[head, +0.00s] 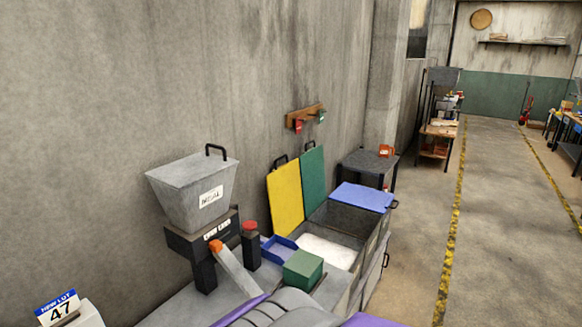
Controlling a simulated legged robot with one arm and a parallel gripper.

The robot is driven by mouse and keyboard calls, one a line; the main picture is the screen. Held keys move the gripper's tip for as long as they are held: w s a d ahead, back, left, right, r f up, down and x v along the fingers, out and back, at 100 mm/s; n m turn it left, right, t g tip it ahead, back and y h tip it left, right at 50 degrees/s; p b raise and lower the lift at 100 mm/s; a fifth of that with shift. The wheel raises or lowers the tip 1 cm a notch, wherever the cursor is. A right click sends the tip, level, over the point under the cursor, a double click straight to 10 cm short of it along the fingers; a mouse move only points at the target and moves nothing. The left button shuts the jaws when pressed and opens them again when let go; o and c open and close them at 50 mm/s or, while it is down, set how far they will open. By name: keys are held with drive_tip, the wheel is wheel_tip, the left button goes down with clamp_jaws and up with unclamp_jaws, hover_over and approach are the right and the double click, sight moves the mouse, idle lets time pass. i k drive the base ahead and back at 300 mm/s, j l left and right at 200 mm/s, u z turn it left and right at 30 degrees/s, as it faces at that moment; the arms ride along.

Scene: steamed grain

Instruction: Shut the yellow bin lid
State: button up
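The yellow bin lid (286,197) stands open, raised nearly upright close to the grey wall, with a dark handle at its top edge. The row of grey bins (349,222) is in front of it, and white contents (328,249) show inside an open one. The near part of the bins is partly hidden by a green box and a blue tray. My gripper is not in view; only grey and purple parts that look like my own body show at the bottom edge.
A green lid (313,178) also stands open beside the yellow one; a blue lid (361,197) lies shut at the far end. The green box (303,269), blue tray (279,247) and a grey hopper (194,191) stand nearer. Open floor (418,215) lies to the right.

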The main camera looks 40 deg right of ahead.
sight(284, 184)
drive_tip(key=k+l+z, duration=0.15)
drive_tip(key=z, duration=0.2)
drive_tip(key=l+z, duration=0.35)
drive_tip(key=k+l+z, duration=0.15)
drive_tip(key=z, duration=0.2)
